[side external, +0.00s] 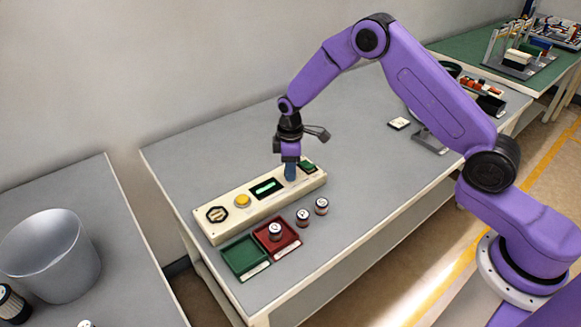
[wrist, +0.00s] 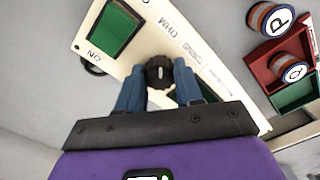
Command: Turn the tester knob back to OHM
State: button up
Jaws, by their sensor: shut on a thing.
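The tester is a long cream box (side external: 232,222) on the grey table, with a lit green display (side external: 266,188). Its black ribbed knob (wrist: 160,71) has a short white mark near its middle; in the side view my gripper hides it. My gripper (side external: 290,176) points down over the right part of the tester. In the wrist view its blue fingers (wrist: 158,76) are shut on the knob, one on each side. Upside-down lettering that looks like OHM (wrist: 168,25) is printed beyond the knob. I cannot tell exactly which label the mark points to.
In front are a green tray (side external: 233,262), a red tray (side external: 291,243) holding one small cylinder, and two loose cylinders (side external: 302,217). The table behind is mostly clear.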

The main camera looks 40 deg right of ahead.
jog(key=o, duration=1)
jog(key=shift+o, duration=0.2)
notch_tip(320, 180, up, 18)
jog(key=shift+f, duration=0.25)
jog(key=s+a+r, duration=0.2)
jog(key=s, duration=0.7)
jog(key=s+a+r, duration=0.2)
jog(key=s, duration=0.8)
jog(key=s+d+f+n, duration=0.1)
jog(key=s+d, duration=0.3)
jog(key=s, duration=0.6)
jog(key=s+d+f, duration=0.1)
jog(key=s+d, duration=0.3)
jog(key=s, duration=0.6)
jog(key=shift+n, duration=0.4)
